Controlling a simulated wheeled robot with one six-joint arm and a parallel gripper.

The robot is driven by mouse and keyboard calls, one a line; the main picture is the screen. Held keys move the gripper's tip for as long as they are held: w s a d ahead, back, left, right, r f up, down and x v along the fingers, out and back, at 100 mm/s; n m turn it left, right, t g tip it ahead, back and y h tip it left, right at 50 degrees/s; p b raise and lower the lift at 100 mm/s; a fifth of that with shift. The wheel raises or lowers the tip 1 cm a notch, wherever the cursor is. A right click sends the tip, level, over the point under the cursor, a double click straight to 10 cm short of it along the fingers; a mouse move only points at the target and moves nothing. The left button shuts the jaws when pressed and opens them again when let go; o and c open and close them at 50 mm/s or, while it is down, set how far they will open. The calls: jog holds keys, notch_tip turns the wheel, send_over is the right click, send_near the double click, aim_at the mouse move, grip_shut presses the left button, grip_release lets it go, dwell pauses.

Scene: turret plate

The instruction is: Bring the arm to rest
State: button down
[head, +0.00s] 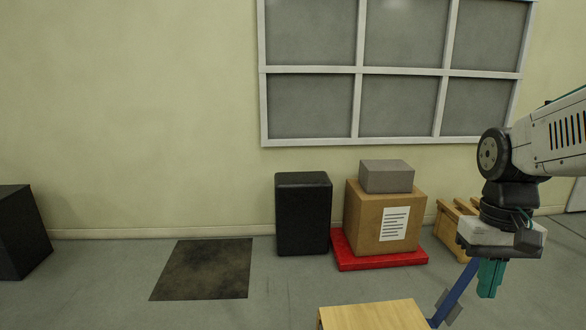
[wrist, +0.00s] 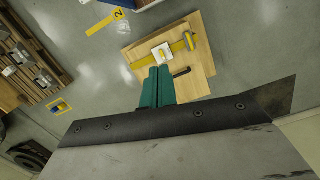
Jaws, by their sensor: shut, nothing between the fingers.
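My gripper (head: 490,280) hangs at the right of the head view with its teal fingers pointing down. The fingers are shut together with nothing between them. They also show closed in the wrist view (wrist: 157,90). My arm is raised and comes in from the right edge. In the wrist view a light wooden top (wrist: 203,38) lies below and beyond the fingertips, apart from them as far as I can tell. It bears a yellow piece (wrist: 189,41) and a small white plate (wrist: 162,54).
A wooden surface (head: 370,317) shows at the bottom of the head view. A blue bar (head: 458,292) stands close beside my gripper. A cardboard box (head: 372,222) with a grey block (head: 386,177) sits on a red base (head: 380,262). A black box (head: 302,214) stands left. Floor at left is mostly clear.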

jog(key=s+a+r+n+t, duration=0.1)
jog(key=s+a+n+t, duration=0.1)
jog(key=s+a, duration=0.4)
jog(key=shift+s+a+r+t, duration=0.25)
jog(key=shift+s+r+t, duration=0.15)
jog(key=shift+s, duration=1.6)
jog(key=shift+s, duration=0.1)
